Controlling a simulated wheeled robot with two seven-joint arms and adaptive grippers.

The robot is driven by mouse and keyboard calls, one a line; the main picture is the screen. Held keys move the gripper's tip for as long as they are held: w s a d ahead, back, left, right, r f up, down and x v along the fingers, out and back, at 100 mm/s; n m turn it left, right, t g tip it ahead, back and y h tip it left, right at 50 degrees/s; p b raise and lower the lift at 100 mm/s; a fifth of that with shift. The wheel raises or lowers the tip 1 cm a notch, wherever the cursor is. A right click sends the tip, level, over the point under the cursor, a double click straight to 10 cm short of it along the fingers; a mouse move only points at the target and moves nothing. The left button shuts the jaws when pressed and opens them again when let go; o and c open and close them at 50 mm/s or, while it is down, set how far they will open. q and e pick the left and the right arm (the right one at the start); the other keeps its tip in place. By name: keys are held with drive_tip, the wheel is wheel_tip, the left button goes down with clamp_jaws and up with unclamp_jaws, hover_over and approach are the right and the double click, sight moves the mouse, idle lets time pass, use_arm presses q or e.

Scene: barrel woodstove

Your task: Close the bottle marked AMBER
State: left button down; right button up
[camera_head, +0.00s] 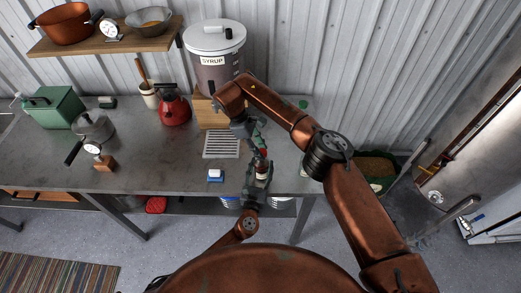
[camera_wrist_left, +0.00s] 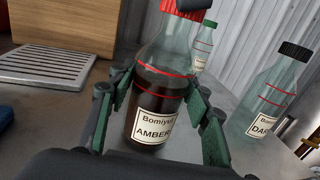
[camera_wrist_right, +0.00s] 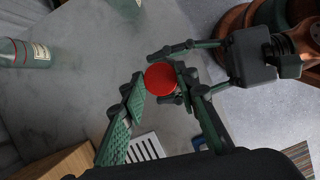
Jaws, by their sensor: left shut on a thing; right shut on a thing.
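The bottle marked AMBER (camera_wrist_left: 158,88) is glass with dark syrup inside and a label reading AMBER. It stands about upright between the fingers of my left gripper (camera_wrist_left: 157,92), which is shut on its body. A red cap (camera_wrist_left: 183,12) sits at the top of its neck; whether it is fully tightened I cannot tell. In the right wrist view the red cap (camera_wrist_right: 160,78) lies between the fingers of my right gripper (camera_wrist_right: 162,88), which is shut on it from above. In the head view both grippers meet at the bottle, partly hidden by my right arm.
A green-capped bottle (camera_wrist_left: 203,45) and a dark-capped bottle (camera_wrist_left: 272,95) stand beyond the AMBER one. A slatted drain grate (camera_head: 221,144), a wooden block (camera_head: 211,112) and the syrup container (camera_head: 215,70) are close behind. A blue-and-white item (camera_head: 215,175) lies left on the grey table.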

drive_tip(key=m+g, duration=0.1)
drive_tip(key=m, duration=0.2)
drive_tip(key=shift+w+m+y, duration=0.15)
drive_tip(key=shift+m+y, duration=0.15)
drive_tip(key=shift+m, duration=0.1)
drive_tip(key=m, duration=0.1)
drive_tip(key=m+g, duration=0.1)
drive_tip(key=m, duration=0.1)
drive_tip(key=shift+w+d+m+g+y, duration=0.1)
drive_tip(key=shift+d+m+g+y, duration=0.05)
drive_tip(key=shift+m+g+y, duration=0.2)
drive_tip(key=o, duration=0.7)
drive_tip(key=shift+r, duration=2.25)
